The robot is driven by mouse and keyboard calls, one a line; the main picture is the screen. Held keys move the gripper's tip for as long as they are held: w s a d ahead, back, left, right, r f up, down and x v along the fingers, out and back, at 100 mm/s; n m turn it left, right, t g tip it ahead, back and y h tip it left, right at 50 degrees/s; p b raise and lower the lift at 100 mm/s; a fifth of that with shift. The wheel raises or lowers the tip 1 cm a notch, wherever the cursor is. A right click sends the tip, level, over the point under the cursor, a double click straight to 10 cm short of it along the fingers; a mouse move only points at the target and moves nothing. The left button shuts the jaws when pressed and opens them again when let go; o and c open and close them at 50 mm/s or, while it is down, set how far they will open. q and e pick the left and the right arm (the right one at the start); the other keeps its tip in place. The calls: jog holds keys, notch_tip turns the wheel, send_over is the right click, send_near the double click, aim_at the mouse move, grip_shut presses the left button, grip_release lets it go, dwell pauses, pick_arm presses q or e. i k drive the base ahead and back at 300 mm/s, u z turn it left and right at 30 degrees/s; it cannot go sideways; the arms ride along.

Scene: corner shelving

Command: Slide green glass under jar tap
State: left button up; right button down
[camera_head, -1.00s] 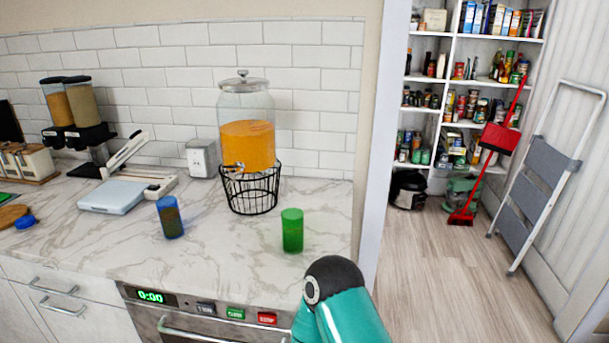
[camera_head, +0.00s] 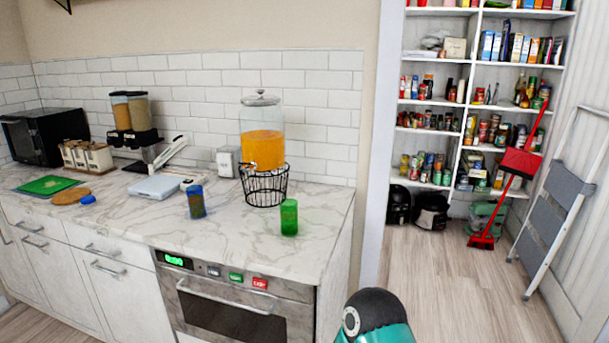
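The green glass (camera_head: 289,217) stands upright on the marble counter near its front right part. The jar (camera_head: 262,140) holds orange liquid and sits on a black wire stand (camera_head: 266,188) behind the glass. The jar's tap (camera_head: 248,170) is low on its front left side. The green glass is in front of and to the right of the tap, apart from the stand. A teal and black link of my arm shows at the bottom right, beyond the counter's right end. Neither of my grippers is in view.
A blue glass (camera_head: 196,202) stands left of the stand. A blue and white scale (camera_head: 154,187), a napkin holder (camera_head: 228,161) and dispensers (camera_head: 137,112) stand farther left. The counter between the two glasses is clear. An oven (camera_head: 230,308) is below.

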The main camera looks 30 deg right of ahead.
aim_at(288, 221)
jog(key=u, duration=1.4)
jog(key=i, duration=0.1)
jog(key=z, duration=3.15)
jog(key=i, duration=0.55)
jog(key=u, duration=0.2)
